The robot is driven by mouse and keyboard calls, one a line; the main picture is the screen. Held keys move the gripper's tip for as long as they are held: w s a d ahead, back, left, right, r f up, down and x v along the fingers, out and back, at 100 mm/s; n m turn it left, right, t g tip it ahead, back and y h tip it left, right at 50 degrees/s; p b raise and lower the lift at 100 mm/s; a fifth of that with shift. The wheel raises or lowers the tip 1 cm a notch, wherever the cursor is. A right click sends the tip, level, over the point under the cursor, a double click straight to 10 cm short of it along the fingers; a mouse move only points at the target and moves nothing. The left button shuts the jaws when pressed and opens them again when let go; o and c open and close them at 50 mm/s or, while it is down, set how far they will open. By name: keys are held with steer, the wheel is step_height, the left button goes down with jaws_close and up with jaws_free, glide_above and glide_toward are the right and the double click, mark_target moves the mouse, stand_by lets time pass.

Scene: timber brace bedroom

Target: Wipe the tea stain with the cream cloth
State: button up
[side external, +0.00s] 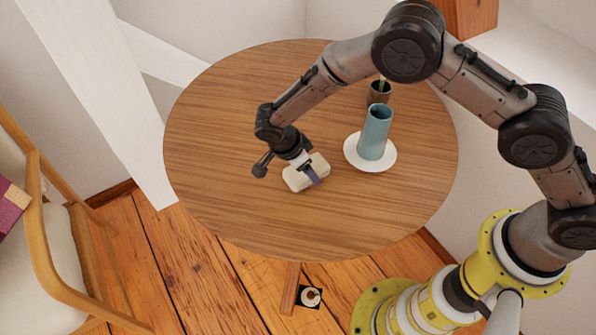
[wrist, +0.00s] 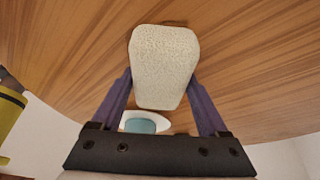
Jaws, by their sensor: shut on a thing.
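The cream cloth (side external: 297,179) is a thick, rounded pad at the middle-left of the round wooden table. My gripper (side external: 311,172) is shut on the cream cloth, with a purple finger showing at its right side. In the wrist view the cloth (wrist: 164,65) sits between both purple fingers. It is on or just above the tabletop; I cannot tell which. No tea stain shows clearly. A thin dark brown edge (wrist: 177,23) peeks out past the cloth's far end in the wrist view; I cannot tell whether it is stain or shadow.
A blue cup-like vase (side external: 375,133) stands on a white saucer (side external: 350,156) right of the cloth. A small brown pot (side external: 379,94) with a green stem is behind it. The wooden table (side external: 225,120) is clear on its left and front. A chair (side external: 50,240) stands left.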

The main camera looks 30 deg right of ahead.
mark_target(288, 183)
steer(key=shift+d, duration=0.8)
steer(key=shift+a, duration=3.9)
step_height(288, 183, up, 8)
steer(key=shift+d, duration=0.1)
